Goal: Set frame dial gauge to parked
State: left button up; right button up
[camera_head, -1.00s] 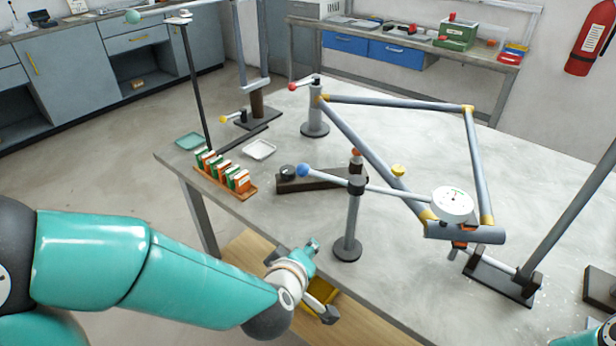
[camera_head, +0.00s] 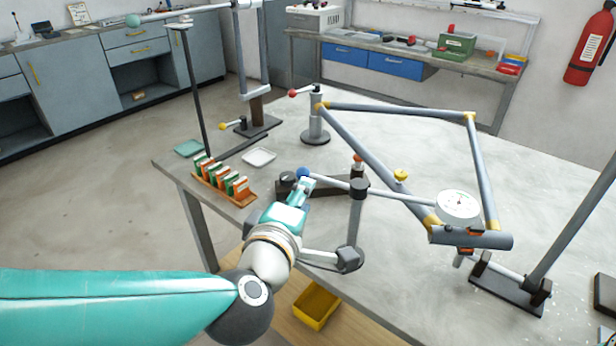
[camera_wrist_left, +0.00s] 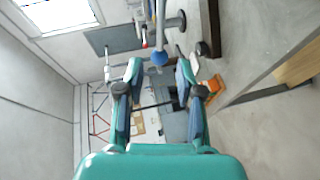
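The dial gauge (camera_head: 458,205) has a white round face and sits at the near right corner of the grey tube frame (camera_head: 395,108). A light rod (camera_head: 405,192) runs left from it through a post clamp (camera_head: 360,187) and ends in a blue ball (camera_head: 303,173). In the left wrist view my gripper (camera_wrist_left: 159,72) is open and empty. The blue ball (camera_wrist_left: 159,58) shows between and slightly beyond the fingertips. Contact is not visible. My right gripper is out of view.
A rack with orange and green blocks (camera_head: 223,182) and a white tray (camera_head: 259,157) lie left on the table. A post with a red-knobbed lever (camera_head: 315,125) stands behind. A yellow bin (camera_head: 316,305) is below the table edge. A dark-based stand (camera_head: 510,290) is at right.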

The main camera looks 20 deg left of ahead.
aim_at(315, 179)
pick_arm(q)
jog(key=x, duration=0.9)
jog(key=shift+w+f, duration=0.15)
jog(key=shift+w, duration=0.15)
jog(key=shift+c, duration=0.2)
grip_shut()
